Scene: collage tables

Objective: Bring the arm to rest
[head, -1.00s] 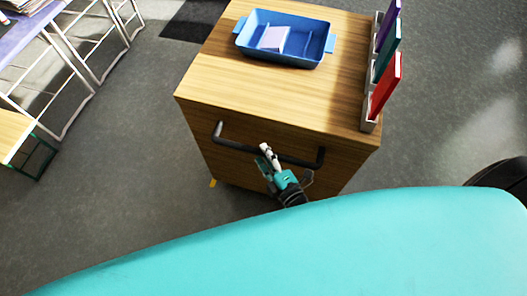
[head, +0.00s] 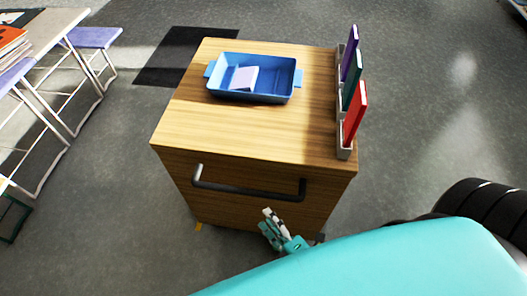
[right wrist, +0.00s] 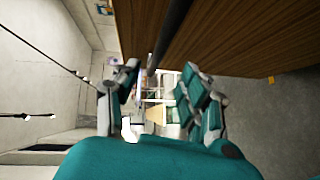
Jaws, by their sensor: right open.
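My right gripper (head: 272,226) is in the head view, in front of the wooden cabinet and below its dark bar handle (head: 248,189). It is open and empty, and appears apart from the handle. In the right wrist view its two teal fingers (right wrist: 157,92) stand apart, with the handle (right wrist: 168,38) running up above the gap between them. My left gripper is not in either view.
The wooden cabinet (head: 180,130) carries a blue tray (head: 270,98) with a pale block (head: 244,77) in it. A rack with purple, teal and red books (head: 355,112) stands at its right edge. Tables and a stool (head: 92,38) are at the left.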

